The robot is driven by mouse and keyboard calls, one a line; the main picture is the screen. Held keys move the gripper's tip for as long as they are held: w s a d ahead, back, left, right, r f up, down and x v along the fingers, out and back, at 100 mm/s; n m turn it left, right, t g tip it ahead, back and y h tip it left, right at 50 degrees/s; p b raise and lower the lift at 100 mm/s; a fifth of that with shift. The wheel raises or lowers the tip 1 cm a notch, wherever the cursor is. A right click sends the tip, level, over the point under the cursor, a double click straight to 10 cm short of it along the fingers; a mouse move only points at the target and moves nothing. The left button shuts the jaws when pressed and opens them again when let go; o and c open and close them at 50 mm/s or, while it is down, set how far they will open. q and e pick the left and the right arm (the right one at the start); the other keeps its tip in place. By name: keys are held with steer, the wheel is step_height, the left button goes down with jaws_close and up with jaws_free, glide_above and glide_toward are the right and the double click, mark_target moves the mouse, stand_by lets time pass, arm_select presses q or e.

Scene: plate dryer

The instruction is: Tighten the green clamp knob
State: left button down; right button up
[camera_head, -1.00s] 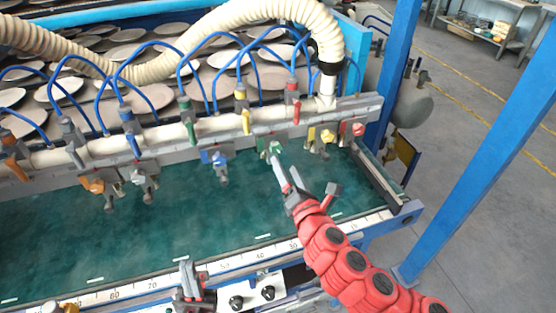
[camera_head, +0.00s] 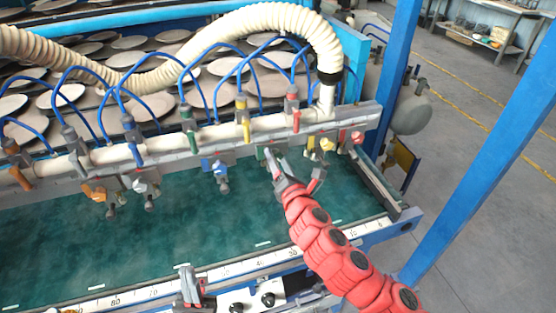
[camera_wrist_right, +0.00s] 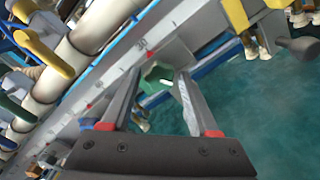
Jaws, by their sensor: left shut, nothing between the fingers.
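The green clamp knob (camera_head: 261,154) sits on the rail in the head view, partly hidden by my right gripper. In the right wrist view the green knob (camera_wrist_right: 156,77) lies between the two fingertips, near their ends. My right gripper (camera_head: 294,168) is open, with its fingers spread apart; its fingers also show in the right wrist view (camera_wrist_right: 158,85). I cannot tell whether a finger touches the knob. My left gripper (camera_head: 190,287) is shut and empty at the bottom of the head view, by the scale along the front edge.
A blue knob (camera_head: 221,172) and an orange knob (camera_head: 95,192) are on the rail to the left. Yellow (camera_head: 326,145) and red (camera_head: 357,138) knobs are close on the right. Valve levers and blue hoses line the pipe (camera_head: 215,133) above. The green belt (camera_head: 150,240) is clear.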

jaws_close()
